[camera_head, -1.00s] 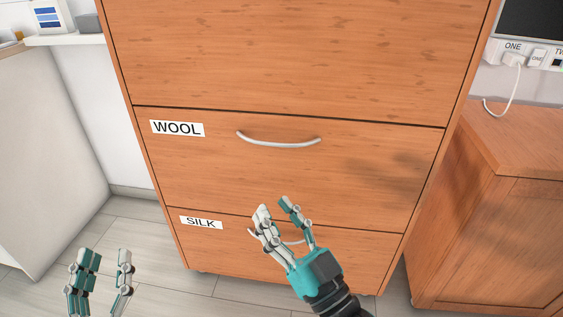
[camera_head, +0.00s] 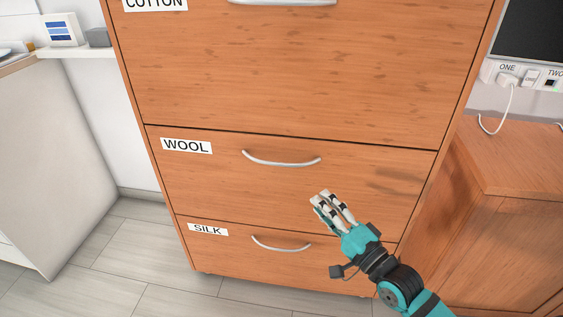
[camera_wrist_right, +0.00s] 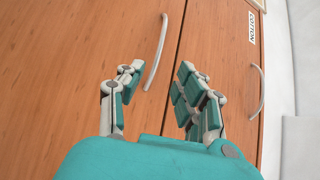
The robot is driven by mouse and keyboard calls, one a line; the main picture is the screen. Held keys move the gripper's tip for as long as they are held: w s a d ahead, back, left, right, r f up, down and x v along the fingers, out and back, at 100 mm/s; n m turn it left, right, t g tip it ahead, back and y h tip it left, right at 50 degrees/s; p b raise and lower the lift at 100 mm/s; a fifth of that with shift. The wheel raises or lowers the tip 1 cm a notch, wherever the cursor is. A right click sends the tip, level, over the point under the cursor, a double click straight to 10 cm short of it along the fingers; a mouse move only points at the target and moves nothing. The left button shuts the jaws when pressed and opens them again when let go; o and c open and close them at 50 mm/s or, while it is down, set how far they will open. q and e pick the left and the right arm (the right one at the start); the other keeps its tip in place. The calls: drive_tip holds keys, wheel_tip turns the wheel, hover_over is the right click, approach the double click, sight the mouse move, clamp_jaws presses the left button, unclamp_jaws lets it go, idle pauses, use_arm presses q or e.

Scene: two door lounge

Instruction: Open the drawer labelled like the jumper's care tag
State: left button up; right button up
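A tall orange-brown wooden drawer unit fills the middle of the head view. Its drawers have labels: COTTON (camera_head: 154,3) at the top edge, WOOL (camera_head: 186,146) in the middle and SILK (camera_head: 208,230) at the bottom. The WOOL drawer's curved silver handle (camera_head: 281,161) and the SILK handle (camera_head: 281,245) show, and both drawers are shut. My right gripper (camera_head: 322,197) is below and right of the WOOL handle, apart from it. In the right wrist view its fingers are open and empty, with a handle (camera_wrist_right: 157,50) beyond them. The jumper and care tag are not in view.
A lower wooden cabinet (camera_head: 515,160) stands close on the right, with labelled sockets (camera_head: 520,77) and a white cable above it. A white shelf (camera_head: 70,52) and pale unit (camera_head: 45,165) are on the left. The floor (camera_head: 150,250) at front left is clear.

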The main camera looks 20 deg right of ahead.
drive_tip(key=b, duration=0.1)
approach(281, 162)
drive_tip(key=w, duration=0.4)
drive_tip(key=shift+a+b+x, duration=0.2)
drive_tip(key=shift+b+x, duration=0.05)
drive_tip(key=shift+x, duration=1.3)
drive_tip(key=shift+a+b+x, duration=0.25)
drive_tip(key=shift+x, duration=1.25)
use_arm(q)
drive_tip(key=w, duration=0.1)
drive_tip(key=w+t, duration=0.1)
drive_tip(key=w+d+t, duration=0.1)
drive_tip(key=w, duration=0.1)
drive_tip(key=shift+f, duration=0.25)
use_arm(e)
drive_tip(key=shift+s, duration=0.1)
drive_tip(key=shift+f, duration=0.1)
clamp_jaws()
use_arm(q)
drive_tip(key=shift+s, duration=0.1)
